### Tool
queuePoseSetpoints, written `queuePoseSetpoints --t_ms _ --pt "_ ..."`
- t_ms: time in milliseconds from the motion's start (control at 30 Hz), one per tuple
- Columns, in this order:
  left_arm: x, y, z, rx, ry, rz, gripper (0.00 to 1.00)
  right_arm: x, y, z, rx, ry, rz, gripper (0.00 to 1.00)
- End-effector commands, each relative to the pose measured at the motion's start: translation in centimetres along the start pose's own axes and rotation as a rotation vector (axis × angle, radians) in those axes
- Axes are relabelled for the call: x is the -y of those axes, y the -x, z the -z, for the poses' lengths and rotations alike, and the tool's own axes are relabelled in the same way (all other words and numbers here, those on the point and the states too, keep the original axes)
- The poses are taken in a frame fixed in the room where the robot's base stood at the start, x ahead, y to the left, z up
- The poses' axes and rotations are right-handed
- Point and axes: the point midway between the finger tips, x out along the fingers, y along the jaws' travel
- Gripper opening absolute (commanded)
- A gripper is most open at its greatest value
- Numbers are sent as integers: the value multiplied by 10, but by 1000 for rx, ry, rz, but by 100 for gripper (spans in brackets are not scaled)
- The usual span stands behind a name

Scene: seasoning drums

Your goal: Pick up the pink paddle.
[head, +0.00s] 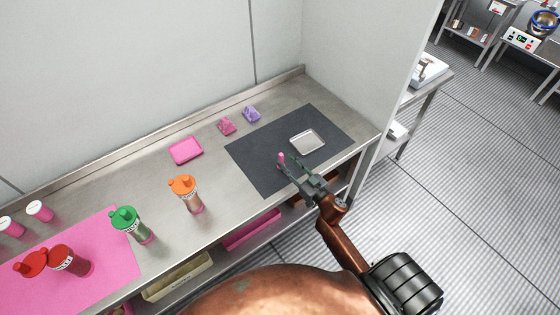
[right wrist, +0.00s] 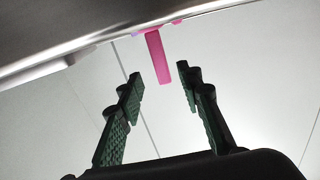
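The pink paddle shows in the head view as a small pink piece (head: 281,159) over the dark mat, right at the tips of my right gripper (head: 291,168); the rest of it is hidden or too small to make out. In the right wrist view the pink paddle (right wrist: 156,50) is a narrow pink bar. Its near end lies between the two dark green fingers of my right gripper (right wrist: 160,76), with a visible gap on each side. My right gripper is open. My left gripper is not in view.
A dark mat (head: 252,160) on the steel counter holds a silver tray (head: 308,141). Behind are a pink tray (head: 186,150), a pink item (head: 227,127) and a purple item (head: 251,114).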

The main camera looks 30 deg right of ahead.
Motion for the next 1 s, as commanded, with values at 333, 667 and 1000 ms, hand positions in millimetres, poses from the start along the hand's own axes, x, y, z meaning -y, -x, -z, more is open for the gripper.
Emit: queuePoseSetpoints --t_ms 333,667,1000 --pt "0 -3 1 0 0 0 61 4 -43 -2 -1 1 2 33" --pt "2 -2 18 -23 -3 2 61 5 -45 -1 -1 0 5 26" --pt "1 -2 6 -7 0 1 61 5 -45 -1 -1 0 5 3"
